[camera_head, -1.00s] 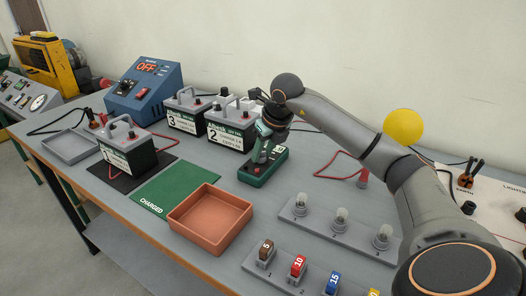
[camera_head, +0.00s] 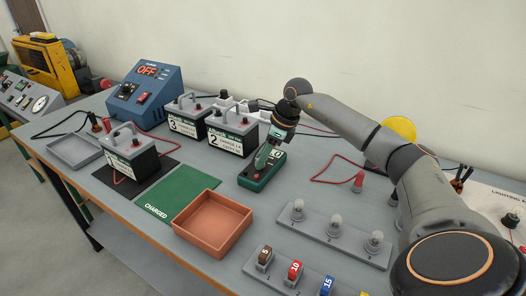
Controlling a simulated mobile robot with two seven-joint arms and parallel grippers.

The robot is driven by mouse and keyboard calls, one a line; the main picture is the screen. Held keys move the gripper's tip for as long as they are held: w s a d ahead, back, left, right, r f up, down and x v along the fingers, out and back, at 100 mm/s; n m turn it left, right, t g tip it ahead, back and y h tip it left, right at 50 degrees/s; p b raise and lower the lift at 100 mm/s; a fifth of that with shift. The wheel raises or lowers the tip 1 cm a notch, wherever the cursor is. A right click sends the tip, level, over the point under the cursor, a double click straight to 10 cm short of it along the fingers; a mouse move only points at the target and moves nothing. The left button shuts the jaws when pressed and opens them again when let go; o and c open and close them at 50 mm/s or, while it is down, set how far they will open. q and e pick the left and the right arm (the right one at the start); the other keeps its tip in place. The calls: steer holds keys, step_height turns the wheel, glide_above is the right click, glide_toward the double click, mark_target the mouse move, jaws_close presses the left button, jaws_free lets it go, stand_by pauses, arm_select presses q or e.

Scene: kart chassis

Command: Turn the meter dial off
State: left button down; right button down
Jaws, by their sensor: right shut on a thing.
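The meter (camera_head: 250,183) is a dark green box lying on the grey bench, right of battery 2. A small pale display shows at its far right end, too small to read surely. My right gripper (camera_head: 262,164) reaches down onto the middle of the meter from above, its fingers tilted. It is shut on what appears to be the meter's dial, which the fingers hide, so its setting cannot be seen. A red spot shows on the meter's near left end. My left gripper is not in view.
Batteries 2 (camera_head: 231,138) and 3 (camera_head: 186,123) stand close behind left. A green charged mat (camera_head: 178,197) and an empty orange tray (camera_head: 213,222) lie in front. A bulb strip (camera_head: 318,240) lies right, near a red lead (camera_head: 318,180).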

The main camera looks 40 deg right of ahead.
steer(key=n, duration=0.1)
steer(key=n+g+y+p, duration=0.1)
steer(key=n, duration=0.1)
steer(key=shift+w+d+r+n, duration=0.1)
steer(key=shift+w+r+n, duration=0.1)
steer(key=shift+n, duration=0.1)
steer(key=n+g, duration=0.1)
steer(key=n, duration=0.1)
steer(key=shift+w+f+n, duration=0.1)
steer(key=shift+n, duration=0.2)
steer(key=shift+n+g+y, duration=0.3)
steer(key=shift+n+g, duration=0.1)
steer(key=shift+n, duration=0.8)
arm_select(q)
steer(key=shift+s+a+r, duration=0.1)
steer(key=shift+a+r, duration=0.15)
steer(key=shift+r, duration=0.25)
arm_select(e)
steer(key=shift+n, duration=0.4)
steer(key=shift+d, duration=0.1)
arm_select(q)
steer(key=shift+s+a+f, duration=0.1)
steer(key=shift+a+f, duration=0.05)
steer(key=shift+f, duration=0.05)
arm_select(e)
steer(key=c, duration=0.6)
jaws_free()
steer(key=shift+o, duration=0.2)
